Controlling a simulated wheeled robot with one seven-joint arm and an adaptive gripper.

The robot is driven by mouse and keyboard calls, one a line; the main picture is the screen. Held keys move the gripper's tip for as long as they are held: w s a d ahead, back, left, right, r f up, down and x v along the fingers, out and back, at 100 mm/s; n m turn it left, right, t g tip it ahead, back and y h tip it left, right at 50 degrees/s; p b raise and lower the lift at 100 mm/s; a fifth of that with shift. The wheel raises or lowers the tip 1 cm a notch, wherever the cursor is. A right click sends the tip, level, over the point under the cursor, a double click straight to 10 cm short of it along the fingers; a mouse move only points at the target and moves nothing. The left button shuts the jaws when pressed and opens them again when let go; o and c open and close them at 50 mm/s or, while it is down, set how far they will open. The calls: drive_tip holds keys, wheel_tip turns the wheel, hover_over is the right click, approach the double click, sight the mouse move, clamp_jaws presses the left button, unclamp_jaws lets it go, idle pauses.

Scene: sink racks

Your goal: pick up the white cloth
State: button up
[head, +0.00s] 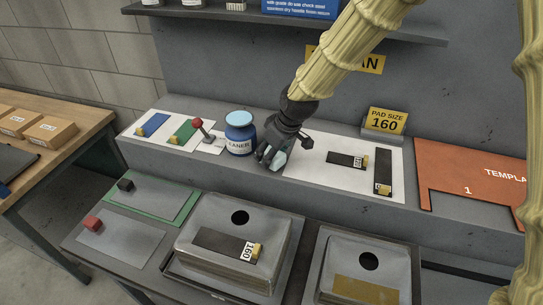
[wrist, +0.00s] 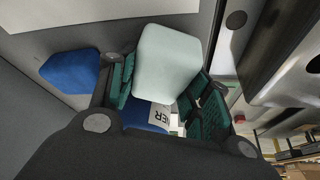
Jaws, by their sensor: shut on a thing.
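The white cloth (wrist: 167,62) shows in the wrist view as a pale, slightly greenish folded block with rounded corners. My gripper (wrist: 166,88) is shut on it, with a green finger pad on each side. In the head view my gripper (head: 272,155) points down at the back ledge, just right of the blue cleaner jar. A small pale part of the cloth (head: 279,160) shows between the dark fingers there. The rest is hidden by the fingers. I cannot tell whether the cloth touches the ledge.
The blue cleaner jar (head: 240,134) stands close left of my gripper. A red-knobbed lever (head: 198,124) is further left. A white sheet with dark strips (head: 322,168) lies to the right, near the yellow pad-size sign (head: 385,121). Two metal sinks (head: 193,241) are in front.

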drive_tip(key=shift+r, duration=0.4)
wheel_tip(320, 180, up, 2)
drive_tip(key=shift+b, duration=0.55)
drive_tip(key=s+d+r+b, duration=0.1)
drive_tip(key=s+d+b, duration=0.2)
drive_tip(key=s, duration=1.2)
drive_tip(key=shift+s+r+b, duration=0.2)
drive_tip(key=shift+s+b, duration=0.15)
drive_tip(key=shift+s, duration=0.05)
drive_tip(key=o, duration=0.4)
drive_tip(key=shift+c, duration=1.6)
